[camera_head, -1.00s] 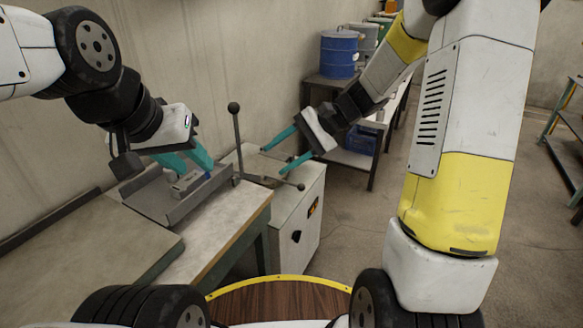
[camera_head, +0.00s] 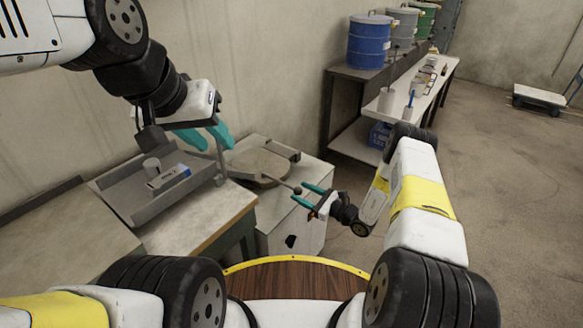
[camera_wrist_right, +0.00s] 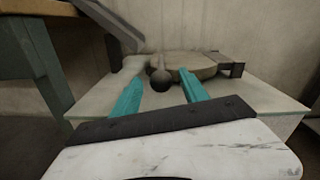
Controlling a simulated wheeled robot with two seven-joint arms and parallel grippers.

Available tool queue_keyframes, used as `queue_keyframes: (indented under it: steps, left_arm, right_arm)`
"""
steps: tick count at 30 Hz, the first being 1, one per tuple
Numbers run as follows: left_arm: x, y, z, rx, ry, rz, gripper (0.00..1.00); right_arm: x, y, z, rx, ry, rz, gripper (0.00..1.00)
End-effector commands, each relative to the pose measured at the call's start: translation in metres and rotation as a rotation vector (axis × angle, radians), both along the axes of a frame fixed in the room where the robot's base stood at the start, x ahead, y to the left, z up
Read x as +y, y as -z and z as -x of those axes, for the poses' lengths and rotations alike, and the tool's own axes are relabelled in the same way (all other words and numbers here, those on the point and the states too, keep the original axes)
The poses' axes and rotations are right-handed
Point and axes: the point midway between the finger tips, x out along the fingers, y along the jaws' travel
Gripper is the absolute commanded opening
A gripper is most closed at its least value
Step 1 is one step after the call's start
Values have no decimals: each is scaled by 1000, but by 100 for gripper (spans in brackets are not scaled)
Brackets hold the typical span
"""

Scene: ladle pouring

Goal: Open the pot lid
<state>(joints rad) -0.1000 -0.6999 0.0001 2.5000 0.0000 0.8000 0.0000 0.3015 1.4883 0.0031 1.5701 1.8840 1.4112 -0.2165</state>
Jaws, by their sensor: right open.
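The pot lid, a round grey-brown disc (camera_head: 258,166), lies flat and closed on top of the white cabinet; it also shows in the right wrist view (camera_wrist_right: 195,64). A bar ending in a dark ball knob (camera_head: 297,190) sticks out from it toward my right gripper. My right gripper (camera_head: 297,192) is open, its teal fingers on either side of the knob. In the right wrist view the knob (camera_wrist_right: 161,80) sits between and just beyond the fingertips, with no clear contact. My left gripper (camera_head: 215,147) hangs above the left bench, fingers apart and empty.
A grey metal tray (camera_head: 125,205) on the left bench holds a small cylinder (camera_head: 151,166) and a white-and-blue box (camera_head: 170,178). A shelf table (camera_head: 385,100) with a blue drum (camera_head: 369,42) stands behind.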

Motion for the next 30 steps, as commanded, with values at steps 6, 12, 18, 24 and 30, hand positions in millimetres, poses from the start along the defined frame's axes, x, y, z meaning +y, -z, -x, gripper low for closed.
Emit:
queue_keyframes:
  steps: [6, 12, 18, 24, 30]
  left_arm:
    - [0, 0, 0, 0, 0, 0, 36]
    - [0, 0, 0, 0, 0, 0, 36]
    - [0, 0, 0, 0, 0, 0, 36]
    - [0, 0, 0, 0, 0, 0, 36]
    - [0, 0, 0, 0, 0, 0, 36]
  right_arm:
    - [14, 4, -9, 2, 7, -3, 52]
    - [41, 3, -29, 1, 6, -4, 52]
    - [58, 4, -42, 4, 8, -3, 52]
    - [63, 4, -46, 4, 9, -4, 52]
    - [62, 4, -46, 4, 9, -4, 42]
